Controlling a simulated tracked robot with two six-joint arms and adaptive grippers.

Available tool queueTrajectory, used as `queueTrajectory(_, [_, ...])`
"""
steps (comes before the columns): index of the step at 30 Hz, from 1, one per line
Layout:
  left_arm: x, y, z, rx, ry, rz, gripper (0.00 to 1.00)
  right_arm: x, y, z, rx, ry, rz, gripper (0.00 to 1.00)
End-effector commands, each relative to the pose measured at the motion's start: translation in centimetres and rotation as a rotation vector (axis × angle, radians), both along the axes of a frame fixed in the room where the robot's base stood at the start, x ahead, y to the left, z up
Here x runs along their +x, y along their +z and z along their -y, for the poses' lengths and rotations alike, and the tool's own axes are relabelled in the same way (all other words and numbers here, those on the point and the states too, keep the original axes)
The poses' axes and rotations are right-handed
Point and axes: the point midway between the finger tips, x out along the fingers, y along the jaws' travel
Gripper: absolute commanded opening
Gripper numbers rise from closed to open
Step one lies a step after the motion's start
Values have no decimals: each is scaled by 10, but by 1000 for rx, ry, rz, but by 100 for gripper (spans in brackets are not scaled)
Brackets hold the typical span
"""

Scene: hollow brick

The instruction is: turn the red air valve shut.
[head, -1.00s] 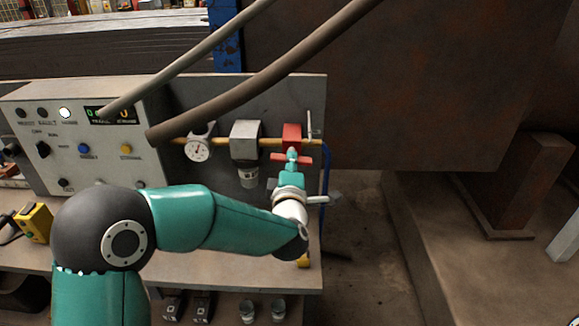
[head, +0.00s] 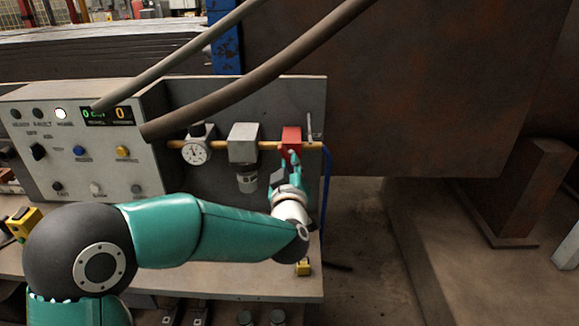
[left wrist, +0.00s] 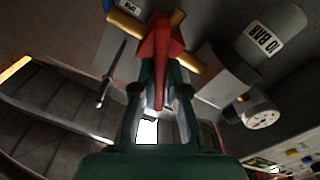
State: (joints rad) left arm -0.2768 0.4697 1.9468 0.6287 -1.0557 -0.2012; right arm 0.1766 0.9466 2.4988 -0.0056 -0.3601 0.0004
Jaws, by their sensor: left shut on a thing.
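The red air valve (head: 291,137) sits on a yellow pipe (head: 268,145) at the right part of the grey back panel. In the left wrist view its red body (left wrist: 161,40) is at the top centre, and its narrow red handle (left wrist: 158,88) runs down between the fingers. My left gripper (head: 290,162) is at the front of the valve, its arm coming in from the left. In the left wrist view the gripper (left wrist: 159,92) is shut on the handle. In the head view the gripper hides most of the handle. My right gripper is out of view.
A dial gauge (head: 194,152) and a grey filter unit (head: 243,143) stand left of the valve on the pipe. A control box (head: 80,150) is at the left. A blue hose (head: 326,185) hangs right of the valve. Two thick hoses cross above.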

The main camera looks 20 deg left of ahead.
Motion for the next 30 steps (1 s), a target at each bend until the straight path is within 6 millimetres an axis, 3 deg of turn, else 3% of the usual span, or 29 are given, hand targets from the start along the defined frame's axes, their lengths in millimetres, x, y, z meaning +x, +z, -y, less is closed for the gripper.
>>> queueTrajectory(1, [-1,-8,2,43,-5,-31,0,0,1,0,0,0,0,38])
queueTrajectory(15, [-1,-7,1,410,-6,-137,0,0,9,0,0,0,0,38])
queueTrajectory(30, [-1,-9,1,532,-7,-171,0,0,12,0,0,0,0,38])
